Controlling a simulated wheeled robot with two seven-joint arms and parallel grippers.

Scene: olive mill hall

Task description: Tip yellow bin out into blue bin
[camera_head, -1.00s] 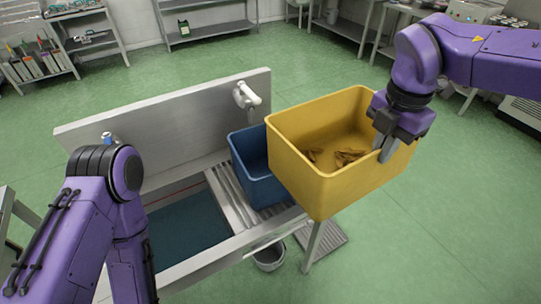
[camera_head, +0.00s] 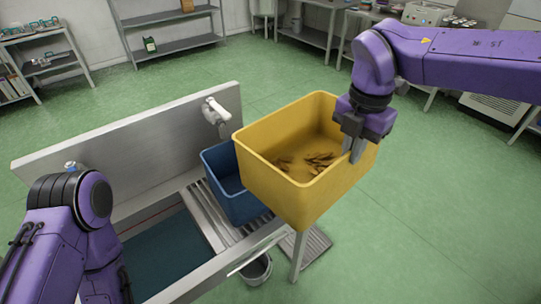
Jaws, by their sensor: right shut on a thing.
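The yellow bin (camera_head: 272,180) is held up in the air, roughly upright, with several brown pieces (camera_head: 308,162) lying on its floor. My right gripper (camera_head: 357,150) is shut on the bin's right wall at the rim. The blue bin (camera_head: 228,190) stands on the ribbed drainboard of the sink, just left of the yellow bin, which hides part of it. The visible part of the blue bin's inside looks empty. My left arm comes in at the lower left; its gripper is out of the picture.
A metal sink (camera_head: 165,240) with a tall backsplash (camera_head: 130,150) and a white tap (camera_head: 218,115) surrounds the blue bin. A grey bucket (camera_head: 256,270) stands on the floor below. Shelves (camera_head: 170,45) and tables line the far wall. Green floor at right is clear.

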